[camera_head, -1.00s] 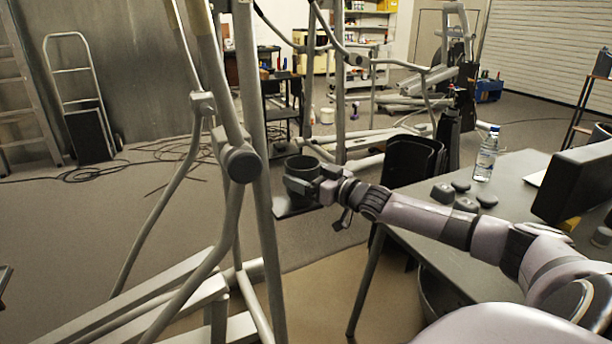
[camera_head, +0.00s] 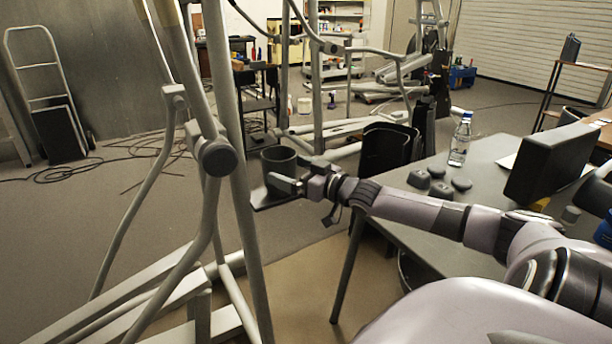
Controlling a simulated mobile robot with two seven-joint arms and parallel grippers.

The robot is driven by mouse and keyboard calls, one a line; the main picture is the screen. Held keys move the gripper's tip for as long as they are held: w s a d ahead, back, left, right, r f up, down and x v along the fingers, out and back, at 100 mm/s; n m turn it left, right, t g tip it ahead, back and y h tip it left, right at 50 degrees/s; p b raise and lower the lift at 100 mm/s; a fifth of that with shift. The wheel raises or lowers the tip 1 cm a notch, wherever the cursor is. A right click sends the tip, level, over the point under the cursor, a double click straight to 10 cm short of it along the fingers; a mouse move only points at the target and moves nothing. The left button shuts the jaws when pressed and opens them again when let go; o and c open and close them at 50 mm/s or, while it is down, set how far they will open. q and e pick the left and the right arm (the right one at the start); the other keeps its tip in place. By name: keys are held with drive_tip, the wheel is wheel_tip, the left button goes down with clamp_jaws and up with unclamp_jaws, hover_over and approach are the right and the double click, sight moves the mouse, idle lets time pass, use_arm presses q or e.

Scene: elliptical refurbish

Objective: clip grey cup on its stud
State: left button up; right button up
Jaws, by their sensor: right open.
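The dark grey cup (camera_head: 279,160) is upright with its open top showing, just right of the slanted grey pole of the elliptical frame (camera_head: 227,110). My right gripper (camera_head: 278,187) reaches in from the right at the cup's lower part. It is open, with a finger in front of the cup; whether it touches the cup is unclear. My left gripper is not in view.
The grey table (camera_head: 405,207) at right holds several dark caps (camera_head: 440,190), a water bottle (camera_head: 461,140) and a dark box-like panel (camera_head: 550,163). Frame tubes fill the left foreground. Open floor lies behind, with cables.

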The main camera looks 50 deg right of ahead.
drive_tip(key=shift+s+d+p, duration=0.15)
drive_tip(key=shift+s+p, duration=0.2)
drive_tip(key=shift+s, duration=0.95)
drive_tip(key=shift+s+d, duration=0.1)
drive_tip(key=shift+s, duration=0.65)
drive_tip(key=shift+f, duration=0.1)
drive_tip(key=s+a+f+g+p, duration=0.3)
drive_tip(key=s+a+f, duration=0.4)
drive_tip(key=a+f, duration=0.25)
drive_tip(key=s+a+f+g+p, duration=0.3)
drive_tip(key=s+a+f, duration=0.4)
drive_tip(key=a+f, duration=0.3)
drive_tip(key=s+a+n+g+p, duration=0.1)
drive_tip(key=s+a, duration=0.6)
drive_tip(key=a, duration=0.4)
drive_tip(key=shift+a+g+p, duration=0.2)
drive_tip(key=shift+g+p, duration=0.1)
drive_tip(key=shift+s+f, duration=0.1)
